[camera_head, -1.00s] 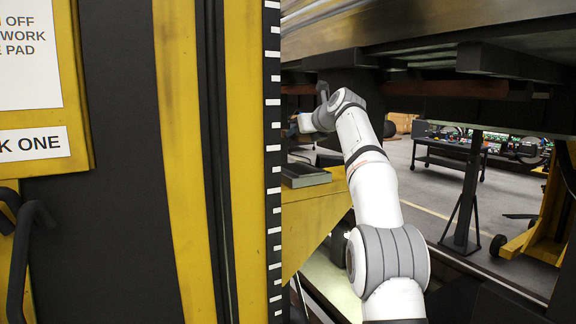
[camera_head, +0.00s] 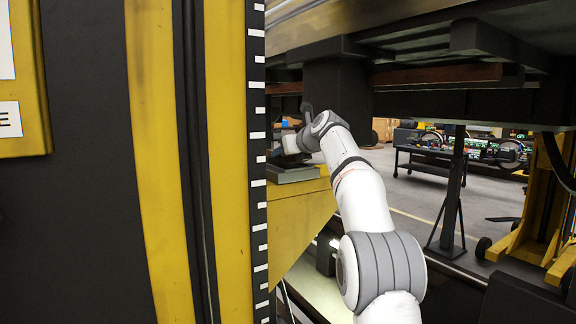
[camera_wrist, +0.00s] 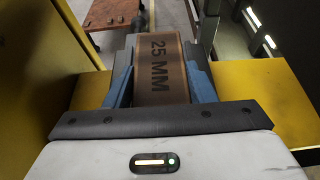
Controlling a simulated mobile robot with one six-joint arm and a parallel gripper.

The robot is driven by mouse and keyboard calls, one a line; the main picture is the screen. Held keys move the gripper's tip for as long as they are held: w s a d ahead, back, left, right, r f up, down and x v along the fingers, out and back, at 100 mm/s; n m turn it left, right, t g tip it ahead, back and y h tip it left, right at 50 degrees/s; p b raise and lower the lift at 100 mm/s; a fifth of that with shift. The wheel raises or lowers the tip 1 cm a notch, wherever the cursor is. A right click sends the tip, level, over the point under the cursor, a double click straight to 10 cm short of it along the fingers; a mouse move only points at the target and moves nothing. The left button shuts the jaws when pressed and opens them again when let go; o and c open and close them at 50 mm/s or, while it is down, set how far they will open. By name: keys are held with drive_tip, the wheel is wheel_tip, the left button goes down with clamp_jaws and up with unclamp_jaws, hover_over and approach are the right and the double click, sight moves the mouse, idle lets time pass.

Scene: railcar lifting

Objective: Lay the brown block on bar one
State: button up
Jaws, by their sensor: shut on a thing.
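The brown block (camera_wrist: 160,70), marked 25 MM, is between the two blue fingers of my gripper (camera_wrist: 160,86) in the wrist view. The gripper is shut on it. The yellow bar (camera_head: 298,218) reaches out from the jack column in the head view, with a dark flat pad (camera_head: 293,174) on top. The bar also shows on both sides of the gripper in the wrist view (camera_wrist: 255,88). In the head view my gripper is at the pad, partly hidden behind the column edge. I cannot tell whether the block touches the pad.
The yellow and black jack column (camera_head: 150,160) fills the left of the head view. The railcar underside (camera_head: 420,40) hangs low above my arm, with a dark block (camera_head: 335,88) under it. A stand (camera_head: 450,190) and a cart (camera_head: 430,163) are behind at right.

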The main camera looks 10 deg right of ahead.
drive_tip(key=shift+f, duration=0.65)
drive_tip(key=shift+f, duration=0.5)
drive_tip(key=o, duration=0.8)
drive_tip(key=shift+s, duration=0.1)
drive_tip(key=shift+o, duration=0.2)
drive_tip(key=shift+r, duration=0.15)
